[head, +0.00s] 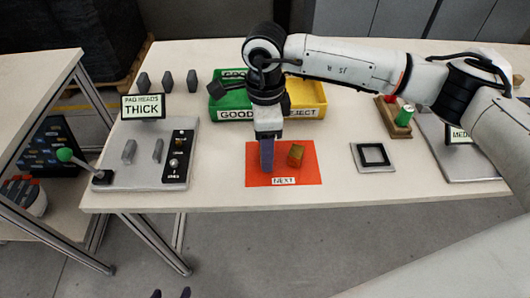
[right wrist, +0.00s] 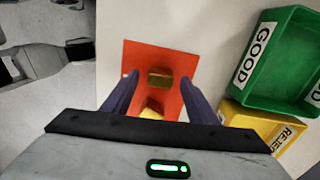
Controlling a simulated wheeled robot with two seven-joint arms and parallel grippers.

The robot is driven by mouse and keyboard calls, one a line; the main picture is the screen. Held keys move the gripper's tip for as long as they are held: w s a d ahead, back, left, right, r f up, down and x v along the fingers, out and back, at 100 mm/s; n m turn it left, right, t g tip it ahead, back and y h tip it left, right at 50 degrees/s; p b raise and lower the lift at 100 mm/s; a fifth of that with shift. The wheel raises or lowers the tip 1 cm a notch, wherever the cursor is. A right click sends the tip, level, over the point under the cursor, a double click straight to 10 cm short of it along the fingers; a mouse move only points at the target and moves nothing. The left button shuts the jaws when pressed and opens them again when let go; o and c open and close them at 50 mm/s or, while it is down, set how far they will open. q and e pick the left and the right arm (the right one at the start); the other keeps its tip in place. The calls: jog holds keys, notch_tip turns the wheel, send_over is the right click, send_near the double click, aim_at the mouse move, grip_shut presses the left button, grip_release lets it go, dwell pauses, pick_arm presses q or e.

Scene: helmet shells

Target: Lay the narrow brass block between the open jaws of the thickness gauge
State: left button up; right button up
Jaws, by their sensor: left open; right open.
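My right gripper (head: 267,168) points down over an orange mat (head: 311,150) at the table's front. In the right wrist view its two dark fingers (right wrist: 158,88) are apart, with nothing gripped. Two brass blocks show there between the fingers, one farther up the picture (right wrist: 160,79) and one lower (right wrist: 152,112), partly hidden by the gripper body. In the head view one brass block (head: 296,155) shows right of the gripper. I cannot tell which block is narrow. A grey station (head: 118,178), probably the gauge, has two upright pieces apart. Only my left gripper's fingertips (head: 171,293) show, apart and empty.
Behind the mat stand a green GOOD bin (head: 232,114) and a yellow REJECT bin (head: 302,113). A green-knobbed lever (head: 65,155) is at the left station. A plate with a black square frame (head: 373,156) lies right of the mat. Several dark pads stand behind the left station.

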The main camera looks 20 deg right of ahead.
jog(key=shift+f, duration=0.3)
jog(key=c, duration=1.3)
jog(key=shift+r, duration=0.15)
